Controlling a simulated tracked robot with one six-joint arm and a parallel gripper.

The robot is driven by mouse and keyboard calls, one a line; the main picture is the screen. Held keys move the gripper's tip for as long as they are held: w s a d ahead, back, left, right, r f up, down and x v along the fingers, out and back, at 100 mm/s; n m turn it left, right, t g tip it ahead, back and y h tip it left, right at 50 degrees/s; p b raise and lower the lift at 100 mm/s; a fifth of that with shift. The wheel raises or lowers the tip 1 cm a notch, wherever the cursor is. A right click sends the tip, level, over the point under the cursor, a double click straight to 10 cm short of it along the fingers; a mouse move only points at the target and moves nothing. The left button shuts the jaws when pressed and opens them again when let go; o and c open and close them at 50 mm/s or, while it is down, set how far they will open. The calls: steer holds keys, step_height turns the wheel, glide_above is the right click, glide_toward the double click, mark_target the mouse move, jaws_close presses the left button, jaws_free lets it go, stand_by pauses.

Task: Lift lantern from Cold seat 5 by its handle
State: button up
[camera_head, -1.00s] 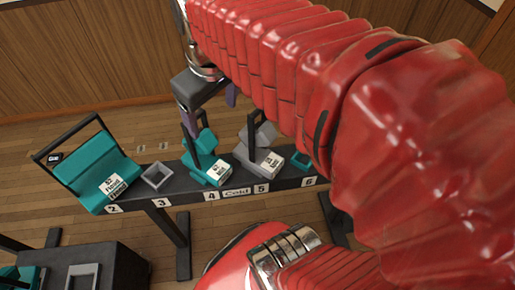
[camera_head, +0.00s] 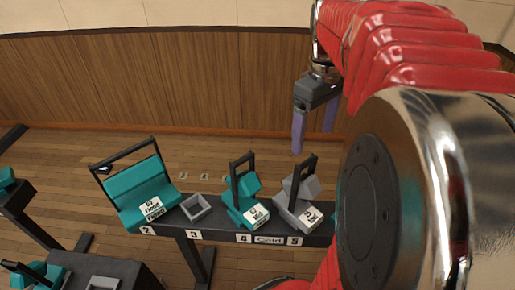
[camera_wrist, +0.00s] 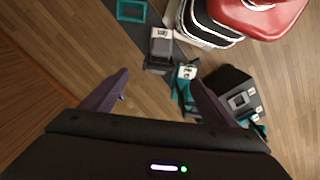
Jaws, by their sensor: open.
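The grey lantern (camera_head: 298,208) stands at seat 5 of the Cold rail (camera_head: 222,234). It has a dark upright handle (camera_head: 307,167) and a white label. My gripper (camera_head: 313,140) is open and empty, its two purple fingers pointing down above and behind this lantern, apart from it. In the wrist view the grey lantern (camera_wrist: 161,46) shows beyond the open fingers. The teal lantern (camera_head: 242,198) with its own dark handle stands at seat 4, just left of the grey one. Seat 6 is hidden behind my arm in the head view.
An empty grey square holder (camera_head: 196,207) is at seat 3. A wide teal lantern (camera_head: 140,190) with a dark handle frame is at seat 2. A dark stand (camera_head: 130,268) is at the lower left. Free floor lies behind the rail, before the wooden wall.

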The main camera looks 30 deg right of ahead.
mark_target(308, 162)
step_height(308, 162, down, 8)
steer(key=shift+f, duration=0.25)
steer(key=shift+f, duration=0.1)
stand_by(0.4)
steer(key=shift+w+f, duration=0.15)
steer(key=shift+f, duration=2.35)
steer(key=shift+c, duration=0.6)
steer(key=shift+r, duration=0.1)
jaws_close()
